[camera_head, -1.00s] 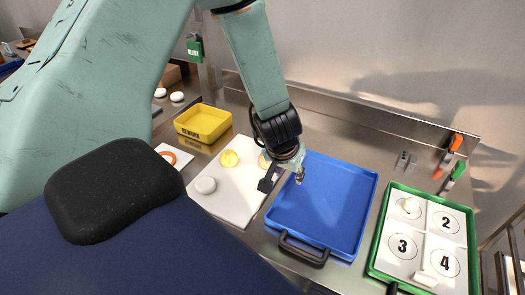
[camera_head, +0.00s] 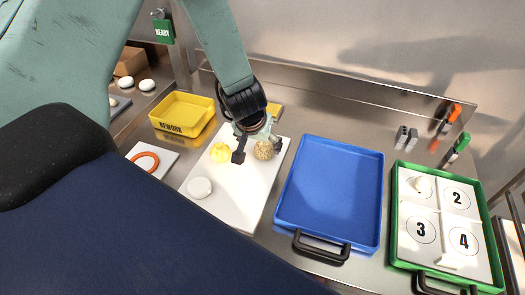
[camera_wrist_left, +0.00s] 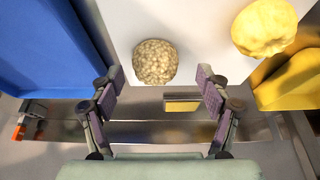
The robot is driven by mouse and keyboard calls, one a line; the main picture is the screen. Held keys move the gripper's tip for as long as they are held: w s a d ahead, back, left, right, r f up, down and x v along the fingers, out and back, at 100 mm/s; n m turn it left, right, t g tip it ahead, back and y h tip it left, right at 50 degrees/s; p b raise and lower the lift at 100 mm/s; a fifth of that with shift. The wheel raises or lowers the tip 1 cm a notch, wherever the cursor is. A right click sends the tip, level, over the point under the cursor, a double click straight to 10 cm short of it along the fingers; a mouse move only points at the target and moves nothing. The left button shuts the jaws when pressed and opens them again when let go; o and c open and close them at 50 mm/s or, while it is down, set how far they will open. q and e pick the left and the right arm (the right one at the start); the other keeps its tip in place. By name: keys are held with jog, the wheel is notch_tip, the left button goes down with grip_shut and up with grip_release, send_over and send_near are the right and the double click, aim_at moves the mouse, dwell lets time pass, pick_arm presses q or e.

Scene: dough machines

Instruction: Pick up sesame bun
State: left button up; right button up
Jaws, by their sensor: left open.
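The sesame bun (camera_head: 264,150) is a round, tan, seed-covered piece on the white board (camera_head: 246,201), near its far right corner. My left gripper (camera_head: 258,150) is above the far end of the board, close to the bun. In the left wrist view the bun (camera_wrist_left: 155,62) lies ahead of and between the two spread fingers (camera_wrist_left: 160,88), with clear space on both sides. The gripper is open and empty. My right gripper is not in view.
A white round piece (camera_head: 199,188) lies at the board's near left. The yellow REWORK tray (camera_head: 183,114) is to the left, the empty blue tray (camera_head: 329,195) to the right. A green-rimmed numbered tray (camera_head: 395,215) stands farther right. A metal ledge runs behind.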

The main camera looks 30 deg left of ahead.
aim_at(263, 147)
pick_arm(q)
jog(key=x, duration=0.3)
jog(key=shift+w+b, duration=0.25)
jog(key=shift+b, duration=0.1)
jog(key=shift+w+d+f, duration=0.15)
jog(key=shift+w+d, duration=0.05)
jog(key=shift+d, duration=0.05)
jog(key=shift+s+d, duration=0.2)
jog(key=shift+d, duration=0.05)
jog(key=shift+s+a+r, duration=0.15)
jog(key=shift+s+r, duration=0.2)
jog(key=shift+c, duration=1.2)
jog(key=shift+w+f, duration=0.15)
jog(key=shift+w, duration=0.1)
jog(key=c, duration=0.3)
jog(key=shift+w, duration=0.25)
jog(key=c, duration=0.3)
jog(key=shift+s, duration=0.35)
jog(key=c, duration=0.4)
jog(key=shift+w+a, duration=0.1)
jog(key=shift+c, duration=0.3)
